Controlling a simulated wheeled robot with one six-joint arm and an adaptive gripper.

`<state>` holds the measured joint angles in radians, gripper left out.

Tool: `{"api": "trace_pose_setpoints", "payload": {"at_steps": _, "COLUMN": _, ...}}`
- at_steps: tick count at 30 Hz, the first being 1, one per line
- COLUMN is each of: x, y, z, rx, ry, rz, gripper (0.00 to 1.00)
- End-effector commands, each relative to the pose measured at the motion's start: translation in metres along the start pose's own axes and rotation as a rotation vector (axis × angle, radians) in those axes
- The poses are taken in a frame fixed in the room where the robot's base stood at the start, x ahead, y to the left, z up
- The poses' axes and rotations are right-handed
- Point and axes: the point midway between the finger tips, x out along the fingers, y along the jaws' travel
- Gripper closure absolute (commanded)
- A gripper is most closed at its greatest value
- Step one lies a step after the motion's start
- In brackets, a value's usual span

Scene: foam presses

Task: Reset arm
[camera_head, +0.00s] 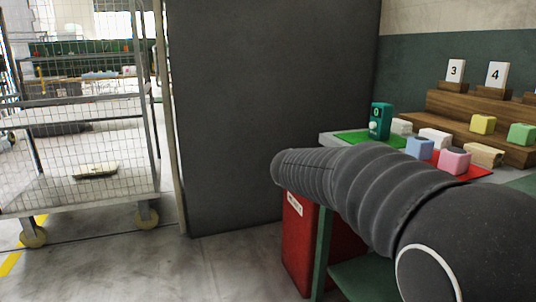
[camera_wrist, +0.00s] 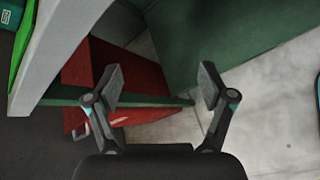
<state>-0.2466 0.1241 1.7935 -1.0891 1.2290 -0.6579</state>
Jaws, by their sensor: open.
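My gripper (camera_wrist: 160,84) shows in the wrist view with its two fingers spread apart and nothing between them. It points down past the table edge, over the red cabinet and the concrete floor. In the head view my arm, in a dark ribbed sleeve, reaches in from the right, in front of the table (camera_head: 335,141). The gripper itself is hidden in that view.
Foam blocks in blue (camera_head: 420,148), pink (camera_head: 454,160), yellow (camera_head: 482,125) and green (camera_head: 522,134) are on the table and wooden steps (camera_head: 450,106). A teal device (camera_head: 380,121) stands by a green mat (camera_head: 357,137). A red cabinet (camera_head: 300,240) is below. A wire cage trolley (camera_head: 85,200) stands left.

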Motion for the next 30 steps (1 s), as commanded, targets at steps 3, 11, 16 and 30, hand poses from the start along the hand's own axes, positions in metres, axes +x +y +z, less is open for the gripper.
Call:
{"api": "trace_pose_setpoints", "payload": {"at_steps": 3, "x": -0.005, "y": -0.062, "z": -0.009, "rx": 0.252, "ry": 0.151, "rz": -0.146, "gripper": 0.18}}
{"api": "trace_pose_setpoints", "payload": {"at_steps": 11, "x": -0.04, "y": -0.178, "z": -0.018, "rx": 0.802, "ry": 0.368, "rz": -0.495, "gripper": 0.18}}
{"api": "trace_pose_setpoints", "payload": {"at_steps": 16, "x": -0.067, "y": -0.232, "z": -0.016, "rx": 1.081, "ry": 0.451, "rz": -0.678, "gripper": 0.18}}
{"api": "trace_pose_setpoints", "payload": {"at_steps": 30, "x": -0.104, "y": -0.299, "z": 0.02, "rx": 1.41, "ry": 0.599, "rz": -0.778, "gripper": 0.18}}
